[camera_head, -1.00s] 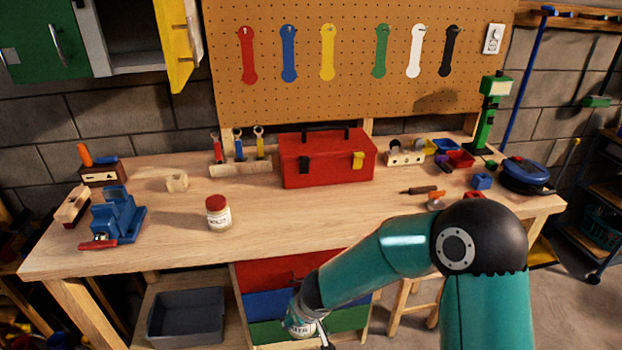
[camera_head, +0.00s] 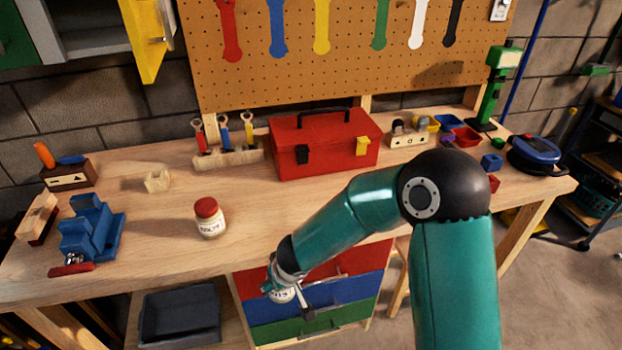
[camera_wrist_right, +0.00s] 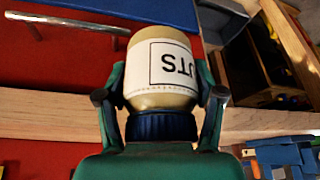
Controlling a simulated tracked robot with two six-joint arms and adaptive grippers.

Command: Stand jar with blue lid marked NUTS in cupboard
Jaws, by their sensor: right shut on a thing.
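My right gripper (camera_head: 287,284) is shut on the jar marked NUTS (camera_head: 283,295), in front of the workbench drawers and below the bench top. In the right wrist view the jar (camera_wrist_right: 160,72) sits between the two fingers (camera_wrist_right: 160,94). Its blue lid (camera_wrist_right: 162,127) is toward the palm, and part of its label reads "UTS", upside down. The cupboard (camera_head: 97,42) is at the upper left of the head view, cut off by the top edge. Its yellow door (camera_head: 148,45) stands open beside a grey compartment. My left gripper is out of view.
A red-lidded jar (camera_head: 210,222) stands on the workbench (camera_head: 150,262). A blue vise (camera_head: 92,232) is at the left, a red toolbox (camera_head: 325,150) at the back middle. A grey bin (camera_head: 180,316) is below. Bench surface around the red-lidded jar is clear.

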